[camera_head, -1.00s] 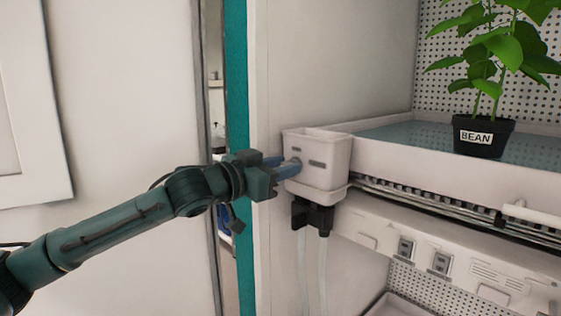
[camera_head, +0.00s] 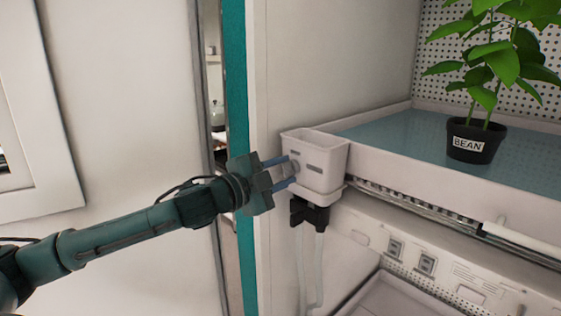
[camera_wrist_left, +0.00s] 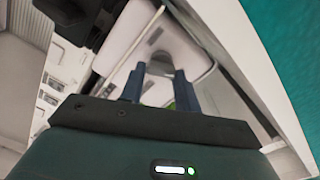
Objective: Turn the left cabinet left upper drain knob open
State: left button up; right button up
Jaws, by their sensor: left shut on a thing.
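A white drain box (camera_head: 316,160) is fixed at the left front corner of the upper tray (camera_head: 380,150), with a black fitting (camera_head: 309,215) and clear tubes below it. A small pale grey drain knob (camera_head: 293,165) sits on the box's left-hand face, mostly hidden by the fingers. My left gripper (camera_head: 284,172) comes in from the left and is shut on the knob, its blue-grey fingers on either side. The left wrist view shows the fingers (camera_wrist_left: 161,82) reaching to the box, with a grey knob (camera_wrist_left: 165,62) between them. My right gripper is in neither view.
A potted bean plant (camera_head: 473,140) stands on the tray to the right. The teal-edged cabinet side (camera_head: 236,100) is just behind my left wrist. A rail and sockets (camera_head: 427,264) lie below the tray. The space left of the cabinet is open.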

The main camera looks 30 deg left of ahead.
pick_arm(q)
jog(key=m+p, duration=0.1)
jog(key=m, duration=0.1)
jog(key=shift+m, duration=0.3)
jog(key=shift+m+p, duration=0.7)
jog(key=shift+m, duration=0.3)
jog(key=shift+f+m+p, duration=0.1)
jog(key=shift+m+p, duration=0.2)
jog(key=shift+m, duration=0.2)
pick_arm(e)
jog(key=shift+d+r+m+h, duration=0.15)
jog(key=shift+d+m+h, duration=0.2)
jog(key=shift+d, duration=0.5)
pick_arm(q)
jog(key=o, duration=1)
jog(key=shift+c, duration=0.2)
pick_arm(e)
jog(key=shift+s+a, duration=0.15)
